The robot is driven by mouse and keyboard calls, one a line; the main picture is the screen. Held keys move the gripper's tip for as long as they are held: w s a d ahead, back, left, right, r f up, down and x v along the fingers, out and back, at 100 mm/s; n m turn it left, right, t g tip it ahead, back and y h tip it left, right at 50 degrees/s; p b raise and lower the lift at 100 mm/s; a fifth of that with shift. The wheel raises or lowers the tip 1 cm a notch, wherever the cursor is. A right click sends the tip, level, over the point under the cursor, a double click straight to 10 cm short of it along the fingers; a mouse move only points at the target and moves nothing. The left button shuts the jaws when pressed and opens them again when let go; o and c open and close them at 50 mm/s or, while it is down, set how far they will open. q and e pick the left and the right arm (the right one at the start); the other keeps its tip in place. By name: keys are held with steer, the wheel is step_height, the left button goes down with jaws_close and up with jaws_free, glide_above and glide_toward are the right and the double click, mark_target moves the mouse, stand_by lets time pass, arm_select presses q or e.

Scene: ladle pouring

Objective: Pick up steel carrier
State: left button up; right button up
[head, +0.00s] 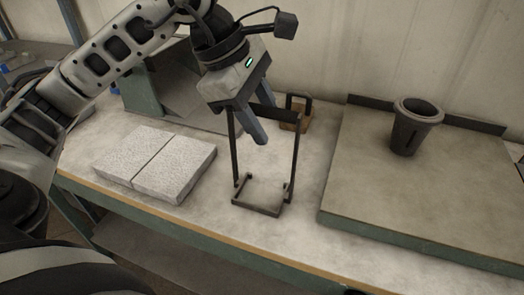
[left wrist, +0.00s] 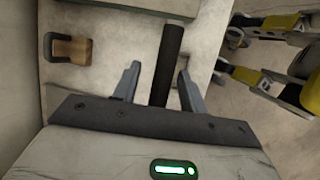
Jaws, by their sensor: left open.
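The steel carrier (head: 292,178) is a dark open frame standing upright on the workbench in the head view. It has a square base, two tall side bars and a top bar. My left gripper (head: 262,112) is open above it, with its fingers pointing down at the top bar. In the left wrist view the dark top bar (left wrist: 168,62) runs between the two spread fingers of my left gripper (left wrist: 157,84). I cannot tell whether the fingers touch the bar. My right gripper is not in view.
Two pale speckled blocks (head: 156,163) lie left of the carrier. A dark cup (head: 413,128) stands on a raised grey slab (head: 430,190) to the right. A small wooden block with a dark handle (head: 298,119) sits behind the carrier. The bench's front edge is close.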

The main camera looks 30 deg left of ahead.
arm_select(q)
steer(key=shift+w+d+f, duration=0.1)
steer(key=shift+f, duration=0.25)
jaws_close()
steer(key=shift+r, duration=0.1)
stand_by(1.1)
